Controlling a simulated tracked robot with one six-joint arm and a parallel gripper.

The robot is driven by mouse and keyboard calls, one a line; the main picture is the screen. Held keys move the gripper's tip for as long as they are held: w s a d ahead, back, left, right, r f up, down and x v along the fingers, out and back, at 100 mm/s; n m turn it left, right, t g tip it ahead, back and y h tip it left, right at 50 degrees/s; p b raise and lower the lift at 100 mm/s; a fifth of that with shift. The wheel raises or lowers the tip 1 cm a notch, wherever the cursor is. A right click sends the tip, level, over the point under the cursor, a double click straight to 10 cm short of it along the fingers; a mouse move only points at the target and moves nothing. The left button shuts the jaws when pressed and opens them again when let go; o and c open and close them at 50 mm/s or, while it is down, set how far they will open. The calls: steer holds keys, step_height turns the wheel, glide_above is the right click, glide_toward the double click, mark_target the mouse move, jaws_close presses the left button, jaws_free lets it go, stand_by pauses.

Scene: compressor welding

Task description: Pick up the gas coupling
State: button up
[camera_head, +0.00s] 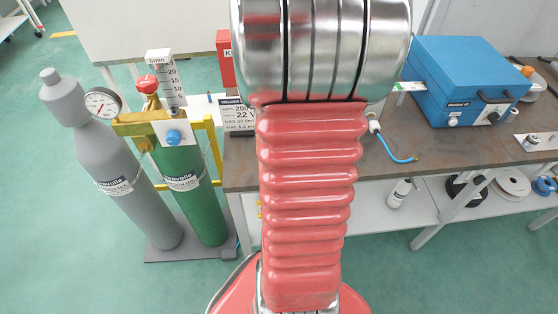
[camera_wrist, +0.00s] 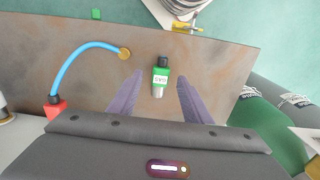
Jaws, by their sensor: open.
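The gas coupling (camera_wrist: 160,77) is a small green cylinder with a white label, a dark top end and a metal lower end. It lies on the brown bench top (camera_wrist: 225,50) in the wrist view. My gripper (camera_wrist: 160,76) is open, with one dark finger on each side of the coupling in the picture. Gaps show between the coupling and both fingers; I cannot tell the height above it. In the head view my red arm covers that part of the bench, so neither coupling nor gripper shows there.
A blue hose (camera_wrist: 80,59) with a brass end and a red fitting (camera_wrist: 55,107) lies left of the coupling. Gas cylinders, grey (camera_head: 125,165) and green (camera_head: 183,190), stand left of the bench. A blue machine (camera_head: 460,75) sits on the bench at right.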

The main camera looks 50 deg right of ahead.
steer(key=shift+f, duration=0.85)
steer(key=shift+c, duration=0.4)
jaws_close()
